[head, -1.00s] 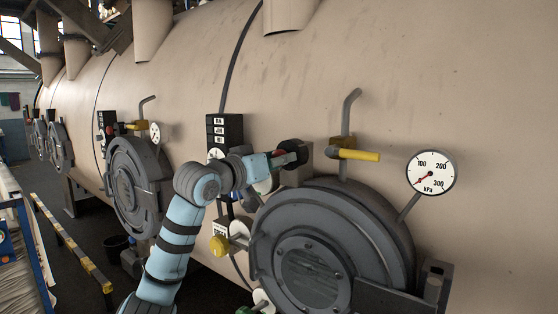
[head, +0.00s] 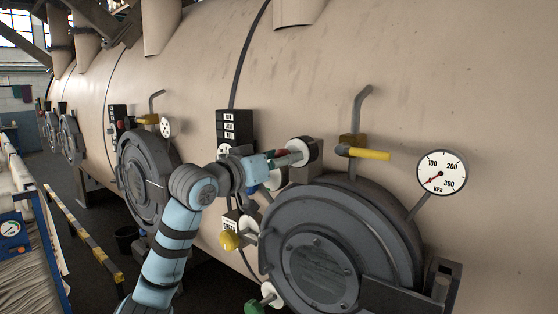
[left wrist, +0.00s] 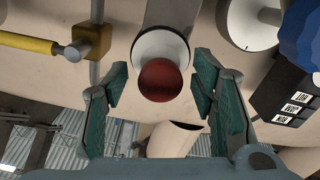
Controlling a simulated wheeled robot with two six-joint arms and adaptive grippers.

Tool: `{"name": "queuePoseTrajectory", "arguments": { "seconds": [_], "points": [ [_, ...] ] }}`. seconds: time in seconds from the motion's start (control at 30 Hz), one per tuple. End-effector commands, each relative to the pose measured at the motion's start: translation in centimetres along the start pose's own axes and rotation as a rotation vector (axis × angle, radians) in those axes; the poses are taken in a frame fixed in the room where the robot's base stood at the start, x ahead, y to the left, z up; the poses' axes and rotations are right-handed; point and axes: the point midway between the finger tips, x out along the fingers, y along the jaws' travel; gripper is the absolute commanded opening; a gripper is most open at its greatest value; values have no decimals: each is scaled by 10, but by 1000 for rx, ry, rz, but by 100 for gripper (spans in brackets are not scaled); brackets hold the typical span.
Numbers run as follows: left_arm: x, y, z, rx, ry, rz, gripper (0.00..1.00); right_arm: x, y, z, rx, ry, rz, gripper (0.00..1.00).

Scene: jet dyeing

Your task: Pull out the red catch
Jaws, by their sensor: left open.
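The red catch is a round red knob (left wrist: 161,80) on a white disc at the end of a grey block, in the left wrist view. My left gripper (left wrist: 160,66) is open, with one green finger on each side of the knob. Gaps show between the fingers and the knob. In the head view the left gripper (head: 288,158) is at the white disc (head: 309,149), above and left of the round grey door (head: 325,260). The knob is mostly hidden there by the fingers. My right gripper is not in view.
A yellow-handled valve (head: 362,153) and a kPa gauge (head: 442,172) stand right of the catch on the beige vessel (head: 400,70). A black labelled box (head: 234,128) is left. Yellow (head: 229,241) and green (head: 253,306) knobs sit lower, beside the door.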

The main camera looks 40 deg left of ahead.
Motion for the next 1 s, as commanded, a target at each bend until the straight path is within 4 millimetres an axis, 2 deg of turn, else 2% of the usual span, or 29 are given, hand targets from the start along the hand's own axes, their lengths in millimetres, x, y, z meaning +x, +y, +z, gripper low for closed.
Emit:
{"name": "queuePoseTrajectory", "arguments": {
  "seconds": [0.07, 0.3, 0.43, 0.6, 1.0],
  "points": [
    [-6, -1, 0, 4, 1, -3, 52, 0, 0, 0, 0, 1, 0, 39],
    [-55, -2, 0, 11, -2, -8, 52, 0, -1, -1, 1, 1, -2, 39],
    [-69, -2, -1, 7, 3, -7, 52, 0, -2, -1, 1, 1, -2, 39],
    [-76, 0, 0, 2, -1, 0, 52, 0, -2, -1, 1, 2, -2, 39],
    [-76, 0, 0, 0, 0, 0, 52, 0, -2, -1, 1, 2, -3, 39]
  ]
}}
